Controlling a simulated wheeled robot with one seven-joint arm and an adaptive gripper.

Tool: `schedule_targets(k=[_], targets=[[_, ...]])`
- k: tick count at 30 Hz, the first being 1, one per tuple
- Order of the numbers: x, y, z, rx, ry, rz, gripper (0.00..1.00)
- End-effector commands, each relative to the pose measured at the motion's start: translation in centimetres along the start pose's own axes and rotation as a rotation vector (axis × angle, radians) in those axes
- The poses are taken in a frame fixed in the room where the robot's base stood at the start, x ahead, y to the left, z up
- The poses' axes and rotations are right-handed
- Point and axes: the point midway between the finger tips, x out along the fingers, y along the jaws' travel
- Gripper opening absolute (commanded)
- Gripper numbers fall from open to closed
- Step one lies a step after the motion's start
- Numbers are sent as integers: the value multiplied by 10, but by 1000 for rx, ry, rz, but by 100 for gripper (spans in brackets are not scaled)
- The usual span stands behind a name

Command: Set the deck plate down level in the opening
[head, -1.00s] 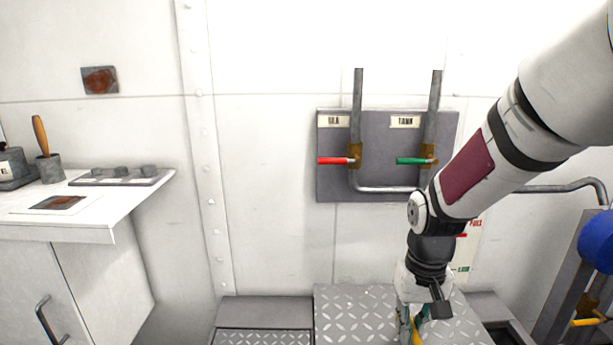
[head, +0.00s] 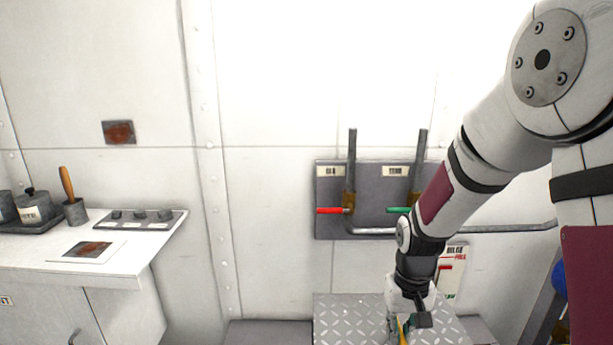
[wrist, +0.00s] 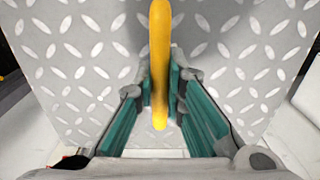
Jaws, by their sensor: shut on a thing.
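The deck plate (head: 345,320) is a grey diamond-tread sheet at the bottom of the head view, cut off by the frame edge. It fills much of the wrist view (wrist: 235,70). A yellow handle (wrist: 159,40) stands up from it. My gripper (head: 405,322) is shut on this handle, its teal fingers (wrist: 162,80) on either side of it. The plate looks held above the floor, but its exact height and tilt are hard to tell. The opening cannot be made out now; the plate and the frame edge may hide it.
A low grey ledge (head: 268,333) runs along the wall left of the plate. A white counter (head: 130,273) stands at the left. A valve panel (head: 330,185) with red and green levers is on the wall behind my arm. A blue object (head: 559,280) is at the right.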

Motion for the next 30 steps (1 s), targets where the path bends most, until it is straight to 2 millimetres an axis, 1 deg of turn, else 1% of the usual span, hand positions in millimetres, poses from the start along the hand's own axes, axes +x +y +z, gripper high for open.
schedule_targets(k=[1, 6, 12, 19, 23, 26, 29, 30], targets=[[-12, 0, 4, 0, 2, 1, 0], [-27, 0, 10, 1, 2, 3, 0], [-42, 0, 19, -1, 2, 7, 0], [-51, 1, 24, -1, 3, 11, 0], [-52, 1, 25, -1, 4, 11, 0], [-47, 1, 26, -1, 1, 11, 0], [-28, 1, 29, -1, -4, 12, 0], [-17, 2, 31, -1, -5, 12, 0]])
